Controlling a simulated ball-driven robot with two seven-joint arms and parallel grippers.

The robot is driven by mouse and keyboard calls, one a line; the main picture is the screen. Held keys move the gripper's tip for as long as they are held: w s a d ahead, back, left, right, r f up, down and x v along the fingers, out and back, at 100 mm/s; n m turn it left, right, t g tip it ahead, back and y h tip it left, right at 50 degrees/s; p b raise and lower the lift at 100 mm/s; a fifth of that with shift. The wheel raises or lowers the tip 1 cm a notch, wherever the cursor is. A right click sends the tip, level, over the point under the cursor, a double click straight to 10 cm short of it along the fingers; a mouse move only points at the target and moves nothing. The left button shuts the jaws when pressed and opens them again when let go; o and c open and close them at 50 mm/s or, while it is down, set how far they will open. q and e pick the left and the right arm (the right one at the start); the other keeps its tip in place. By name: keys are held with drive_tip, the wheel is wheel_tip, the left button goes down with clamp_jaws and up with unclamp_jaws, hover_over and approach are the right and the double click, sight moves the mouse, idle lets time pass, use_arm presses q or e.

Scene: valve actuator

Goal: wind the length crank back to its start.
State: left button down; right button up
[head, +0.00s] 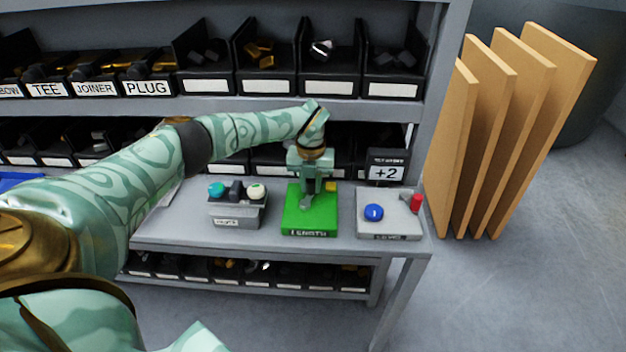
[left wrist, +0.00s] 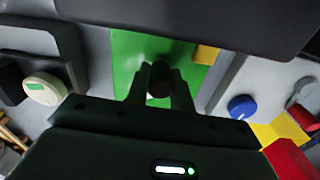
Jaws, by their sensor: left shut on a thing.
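The length station is a green block (head: 296,222) labelled LENGTH on the bench, with a small yellow piece (head: 331,187) at its back right corner. The green top also shows in the left wrist view (left wrist: 128,60). My left gripper (head: 308,200) reaches down over the green block from above. In the left wrist view its two fingers are shut on the dark round crank handle (left wrist: 159,77), which stands between the fingertips. The rest of the crank is mostly hidden by the gripper. My right gripper is not in view.
Left of the green block stands a grey box (head: 236,220) with teal, dark and cream knobs. Right of it is a grey block (head: 390,226) with a blue knob (head: 373,212) and a red piece (head: 416,203). A display (head: 387,172) reads +2. Shelves of black bins stand behind.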

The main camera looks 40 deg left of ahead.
use_arm(q)
drive_tip(key=shift+a+r+n+p, duration=0.1)
drive_tip(key=shift+a+n+p, duration=0.2)
drive_tip(key=shift+n, duration=0.25)
drive_tip(key=shift+a+n+p, duration=0.15)
drive_tip(key=shift+n+p, duration=0.15)
drive_tip(key=shift+n, duration=0.25)
drive_tip(key=c, duration=1.2)
unclamp_jaws()
drive_tip(key=shift+s, duration=0.1)
